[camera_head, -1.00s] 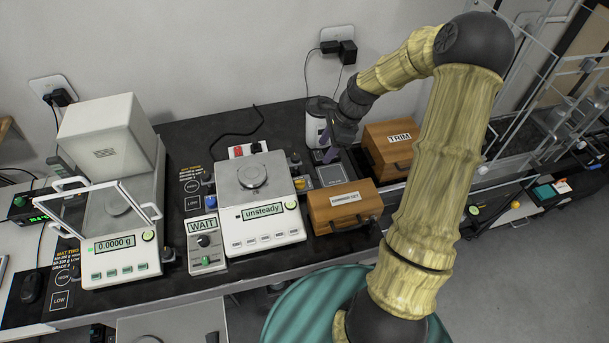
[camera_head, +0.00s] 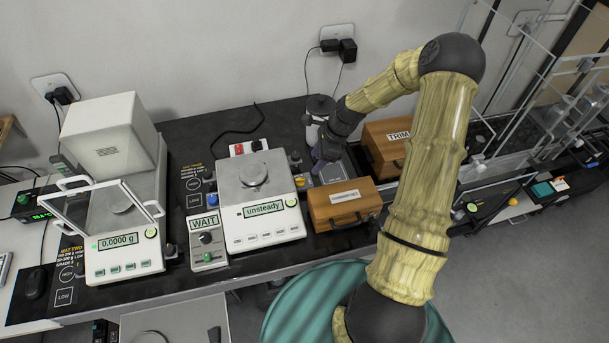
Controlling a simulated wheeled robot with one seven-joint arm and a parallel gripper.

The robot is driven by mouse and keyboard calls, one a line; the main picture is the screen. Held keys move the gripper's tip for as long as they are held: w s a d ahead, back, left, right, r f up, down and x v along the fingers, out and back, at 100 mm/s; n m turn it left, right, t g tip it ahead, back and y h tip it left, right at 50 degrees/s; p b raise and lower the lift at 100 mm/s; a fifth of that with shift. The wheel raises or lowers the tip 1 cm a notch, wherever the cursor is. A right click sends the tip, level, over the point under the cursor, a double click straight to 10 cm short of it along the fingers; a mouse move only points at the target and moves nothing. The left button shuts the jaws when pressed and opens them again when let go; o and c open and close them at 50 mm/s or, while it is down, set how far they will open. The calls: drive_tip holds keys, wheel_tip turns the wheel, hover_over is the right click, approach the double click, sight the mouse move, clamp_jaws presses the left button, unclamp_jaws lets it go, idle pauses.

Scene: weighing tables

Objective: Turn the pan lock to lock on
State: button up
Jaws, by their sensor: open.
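No part is legibly labelled as the pan lock. A small box marked WAIT (camera_head: 208,225) with a dark knob and a green button stands left of the balance. My gripper (camera_head: 320,168) is open, pointing down just right of the rear knobs and apart from them as far as I can tell. Its fingertips are small and partly hidden.
A wooden box (camera_head: 341,214) stands in front of my gripper, and a TRIM box (camera_head: 383,160) is to its right. A second balance (camera_head: 123,260) reading 0.0000 g stands left, with a raised glass door.

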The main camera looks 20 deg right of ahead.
sight(303, 179)
drive_tip(key=p+x, duration=0.2)
drive_tip(key=x, duration=0.8)
drive_tip(key=shift+f, duration=0.15)
drive_tip(key=c, duration=1)
